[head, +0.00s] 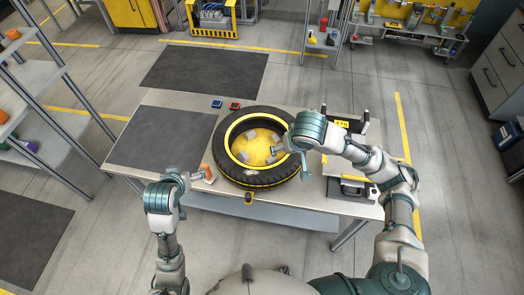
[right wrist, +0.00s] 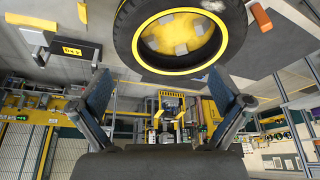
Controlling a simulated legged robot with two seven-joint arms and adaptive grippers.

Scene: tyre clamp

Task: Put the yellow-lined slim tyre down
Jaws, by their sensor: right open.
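The yellow-lined slim tyre (head: 232,170) is black with a yellow inner edge. It lies flat on the work table, around a yellow disc (head: 256,147) with grey blocks; its underside is hidden. It also shows at the top of the right wrist view (right wrist: 130,35). My right gripper (head: 292,157) is over the tyre's right side in the head view. Its two fingers (right wrist: 160,98) are spread wide with nothing between them. My left gripper (head: 193,177) is beside the table's front, left of the tyre; its fingers are too small to read.
The table (head: 190,104) has a dark mat (head: 162,137) at left. An orange-topped piece (head: 206,171) stands by my left gripper. Blue (head: 217,104) and red (head: 235,106) buttons lie behind the tyre. A black-and-white fixture with a yellow label (head: 341,124) stands at right.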

